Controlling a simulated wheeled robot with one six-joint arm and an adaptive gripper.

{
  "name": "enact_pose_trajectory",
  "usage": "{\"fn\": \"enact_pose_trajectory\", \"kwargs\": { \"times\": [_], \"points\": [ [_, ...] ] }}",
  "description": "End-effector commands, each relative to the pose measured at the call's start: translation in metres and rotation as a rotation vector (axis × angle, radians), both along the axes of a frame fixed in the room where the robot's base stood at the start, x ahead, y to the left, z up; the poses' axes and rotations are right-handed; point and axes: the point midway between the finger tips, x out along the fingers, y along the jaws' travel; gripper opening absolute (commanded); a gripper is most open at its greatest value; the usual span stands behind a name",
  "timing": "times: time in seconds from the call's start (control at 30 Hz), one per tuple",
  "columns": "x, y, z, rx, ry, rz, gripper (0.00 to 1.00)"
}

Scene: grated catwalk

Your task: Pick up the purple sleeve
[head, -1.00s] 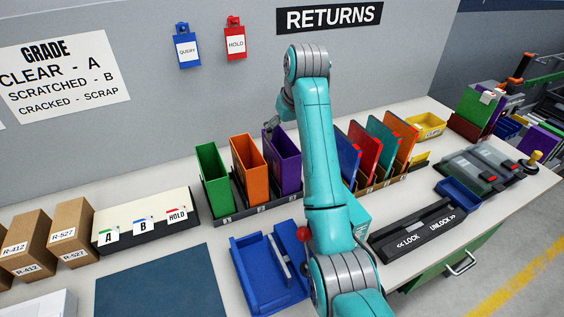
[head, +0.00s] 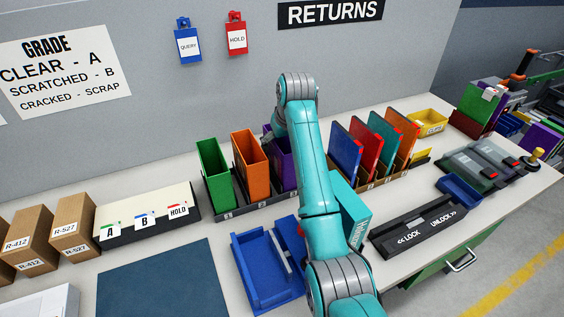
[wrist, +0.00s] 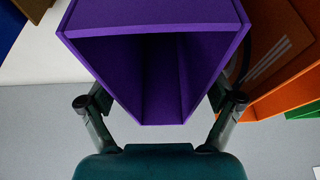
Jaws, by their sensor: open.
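The purple sleeve (head: 287,172) is an open-topped box standing upright in a dark rack, to the right of the orange sleeve, partly hidden behind my arm. In the wrist view the purple sleeve (wrist: 160,75) fills the upper middle, its hollow inside facing the camera. My gripper (wrist: 160,103) is open, with one finger on each side of the sleeve near its lower edge in the picture. I cannot tell whether the fingers touch it. In the head view the gripper is mostly hidden behind my arm.
The orange sleeve (head: 251,166) and green sleeve (head: 214,172) stand to the left in the same rack (head: 232,211). Blue, red, teal and orange cases stand to the right. A blue tray (head: 262,275) lies in front. A wall (head: 120,130) rises close behind.

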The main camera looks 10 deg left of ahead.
Motion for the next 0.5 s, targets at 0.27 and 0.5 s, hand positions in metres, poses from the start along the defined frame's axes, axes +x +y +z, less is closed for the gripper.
{"fn": "enact_pose_trajectory", "kwargs": {
  "times": [0.27,0.5],
  "points": [
    [-0.0001,-0.0001,-0.0006,0.0,0.0,0.0,0.91],
    [-0.0001,-0.0001,-0.0035,0.0,0.0,0.0,0.91]
  ]
}}
